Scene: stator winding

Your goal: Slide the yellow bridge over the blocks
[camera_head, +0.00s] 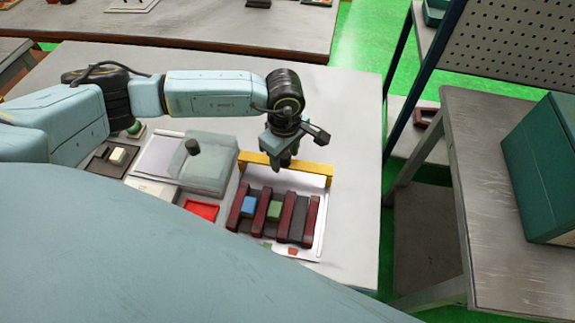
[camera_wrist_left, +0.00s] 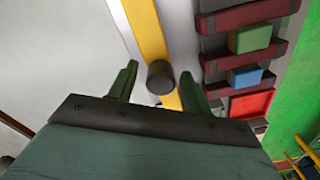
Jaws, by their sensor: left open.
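The yellow bridge (camera_head: 312,167) is a long bar lying across the far side of the white tray, behind the blocks. It also shows in the left wrist view (camera_wrist_left: 147,32), with a dark round knob (camera_wrist_left: 160,76) on it. My left gripper (camera_head: 285,160) is above the bridge; in the wrist view its two green fingers (camera_wrist_left: 155,84) are apart, one on each side of the bar and knob. I cannot tell whether they touch it. A blue block (camera_head: 249,206) and a green block (camera_head: 274,211) sit between dark red ridged bars (camera_head: 292,217). My right gripper is not in view.
A grey box with a black knob (camera_head: 200,165) and a red tray (camera_head: 202,210) stand left of the blocks. The table (camera_head: 345,125) is clear to the right and behind. A teal box (camera_head: 545,165) is on a separate bench at right.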

